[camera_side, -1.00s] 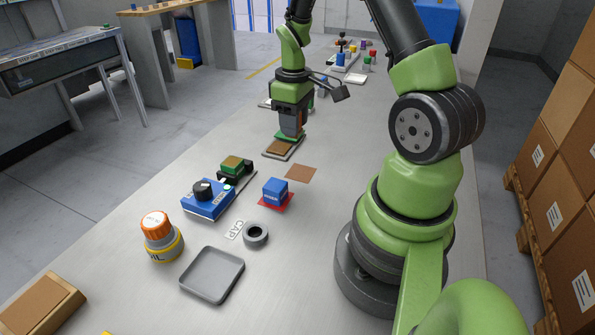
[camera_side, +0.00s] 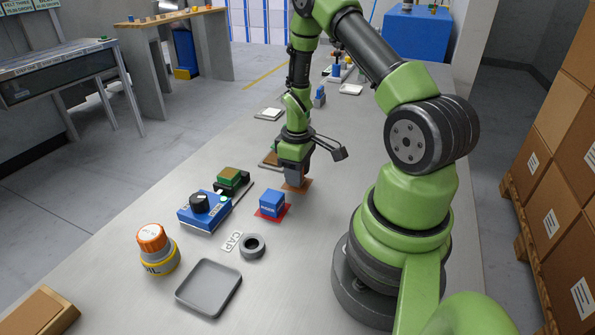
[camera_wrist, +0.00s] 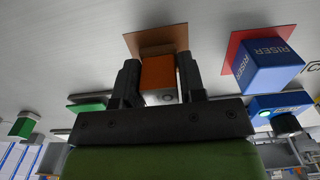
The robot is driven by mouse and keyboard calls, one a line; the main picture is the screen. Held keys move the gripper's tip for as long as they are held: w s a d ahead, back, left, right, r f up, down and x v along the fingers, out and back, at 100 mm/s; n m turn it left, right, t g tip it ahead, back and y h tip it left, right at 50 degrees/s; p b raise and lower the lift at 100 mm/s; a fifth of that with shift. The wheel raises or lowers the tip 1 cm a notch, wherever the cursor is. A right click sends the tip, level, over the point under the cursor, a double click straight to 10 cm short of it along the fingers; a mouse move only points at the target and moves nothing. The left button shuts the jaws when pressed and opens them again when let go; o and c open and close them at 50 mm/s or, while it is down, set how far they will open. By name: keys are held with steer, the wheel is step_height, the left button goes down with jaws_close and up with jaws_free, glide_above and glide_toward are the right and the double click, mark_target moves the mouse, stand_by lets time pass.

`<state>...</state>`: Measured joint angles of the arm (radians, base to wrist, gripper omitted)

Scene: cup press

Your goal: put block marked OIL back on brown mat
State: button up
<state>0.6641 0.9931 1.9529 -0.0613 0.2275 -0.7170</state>
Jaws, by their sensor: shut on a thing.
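My gripper (camera_side: 295,176) is down over the brown mat (camera_side: 301,187) in the side view. In the wrist view, its two dark fingers (camera_wrist: 158,72) are shut on an orange-brown block (camera_wrist: 158,82), which lies between them. No OIL marking is readable on the block from here. The brown mat (camera_wrist: 150,38) shows just beyond the block's end in the wrist view. I cannot tell whether the block touches the mat. In the side view the gripper mostly hides the block and part of the mat.
A blue RISER block (camera_side: 271,203) stands on a red mat (camera_side: 266,215), close by.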

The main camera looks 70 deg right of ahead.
steer(key=shift+f, duration=0.1)
steer(key=o, duration=0.8)
steer(key=shift+o, duration=0.2)
step_height(320, 180, up, 11)
steer(key=a+r+m+t, duration=0.2)
steer(key=a+r+t, duration=0.2)
steer(key=a+r, duration=0.85)
steer(key=s+a+r+m+t+y, duration=0.2)
steer(key=s+a+r+t, duration=0.1)
steer(key=s+a+r, duration=0.3)
steer(key=shift+s+a+r, duration=0.4)
steer(key=shift+s+a, duration=0.75)
steer(key=shift+s, duration=0.2)
